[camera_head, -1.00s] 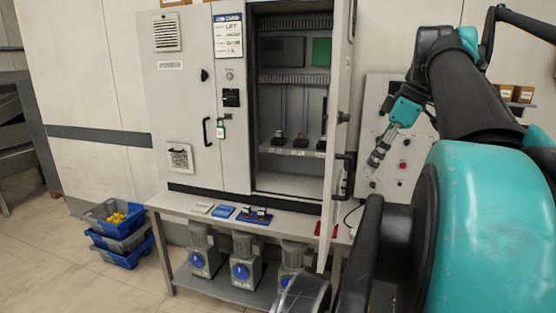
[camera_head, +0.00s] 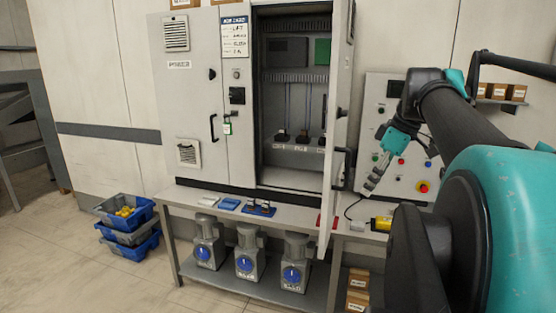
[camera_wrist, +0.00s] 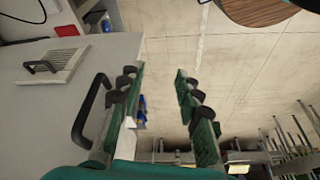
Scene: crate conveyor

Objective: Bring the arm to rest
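My arm reaches in from the right in the head view, teal and black, bent at the elbow. My gripper (camera_head: 371,181) hangs from it, pointing down and left in front of the grey control panel (camera_head: 404,187). In the wrist view my gripper (camera_wrist: 158,73) has its two green and black fingers spread apart. Only floor and distant things show between them, so it holds nothing. The wrist view also shows a pale grey surface with a black handle (camera_wrist: 90,112) close beside the left finger; I cannot tell if they touch.
An electrical cabinet (camera_head: 198,110) has its right door (camera_head: 336,130) swung open toward me. A bench (camera_head: 182,199) holds small parts, with several grey motors (camera_head: 244,262) on its lower shelf. Stacked crates (camera_head: 139,219) stand on the floor at left. Floor (camera_head: 60,250) is clear there.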

